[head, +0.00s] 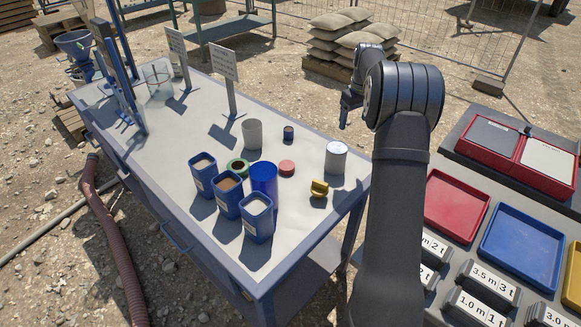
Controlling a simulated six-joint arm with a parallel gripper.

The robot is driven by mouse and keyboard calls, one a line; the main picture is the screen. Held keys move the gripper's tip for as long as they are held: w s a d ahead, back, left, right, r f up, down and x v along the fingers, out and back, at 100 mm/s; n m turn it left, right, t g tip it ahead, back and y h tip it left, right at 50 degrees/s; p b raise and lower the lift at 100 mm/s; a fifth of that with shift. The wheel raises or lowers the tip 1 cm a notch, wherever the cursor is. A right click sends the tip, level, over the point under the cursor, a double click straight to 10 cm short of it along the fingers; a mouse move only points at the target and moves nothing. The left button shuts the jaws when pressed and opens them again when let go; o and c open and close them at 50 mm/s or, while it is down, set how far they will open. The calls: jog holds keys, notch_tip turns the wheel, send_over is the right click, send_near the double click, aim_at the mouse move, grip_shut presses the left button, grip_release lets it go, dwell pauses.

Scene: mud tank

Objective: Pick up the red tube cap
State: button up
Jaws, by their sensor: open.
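The red tube cap (287,168) is a small flat disc lying on the pale top of the blue-framed table (165,140). A tall blue cylinder stands just to its left and a yellow piece lies in front of it to the right. My gripper (345,118) is beyond the table's right edge in the picture, up and to the right of the cap, well apart from it. It is small and partly hidden by my arm; it is open, and I see nothing held in it.
Near the cap stand the blue cylinder (264,178), yellow piece (319,188), white-grey can (335,157), grey cup (252,134), small dark blue jar (288,132) and green ring (238,167). Three blue containers (228,196) line the front. Signs stand behind; trays (457,204) lie right.

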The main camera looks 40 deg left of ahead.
jog(key=s+a+n, duration=0.4)
jog(key=s+a, duration=1)
jog(key=s, duration=0.2)
send_over(287, 165)
jog(key=shift+h, duration=0.4)
jog(key=f, duration=1)
jog(key=shift+w+a+f, duration=0.1)
jog(key=shift+w+f, duration=0.15)
jog(key=shift+f, duration=0.1)
jog(key=shift+s+f, duration=0.15)
jog(key=shift+f, duration=1.45)
jog(key=shift+s+f, duration=0.1)
jog(key=shift+f, duration=1.5)
jog(key=c, duration=1)
jog(key=shift+c, duration=0.2)
